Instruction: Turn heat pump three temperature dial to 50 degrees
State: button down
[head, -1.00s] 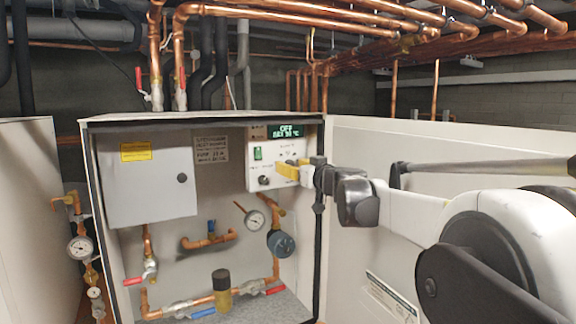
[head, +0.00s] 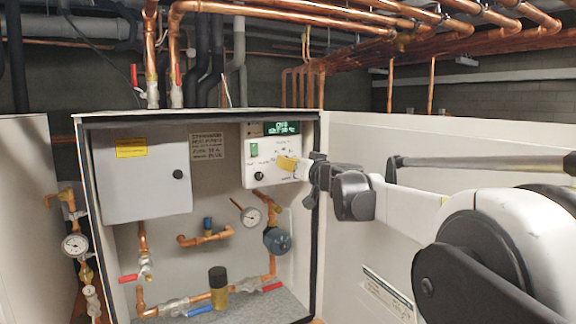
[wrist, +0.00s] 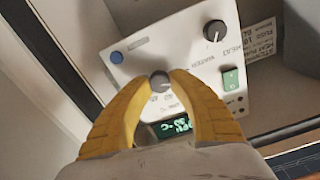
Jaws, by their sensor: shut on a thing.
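The white control panel (head: 258,180) is inside the open heat pump cabinet, with a green-lit display (head: 283,128) at its top. The display reads OFF on its upper line; its set value is too small to read surely. In the wrist view, upside down, the temperature dial (wrist: 160,80) is a small grey knob beside the display (wrist: 172,127). My gripper (wrist: 160,76) has its yellow fingers shut on this dial, one on either side. In the head view my gripper (head: 285,163) covers the dial.
A grey box (head: 143,180) is to the left. Copper pipes and a gauge (head: 251,216) are below. The cabinet's side panel is at right.

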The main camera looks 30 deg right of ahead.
jog(key=shift+m+b, duration=2.05)
jog(key=shift+m, duration=12.45)
jog(key=c, duration=1.1)
grip_release()
jog(key=shift+c, duration=0.2)
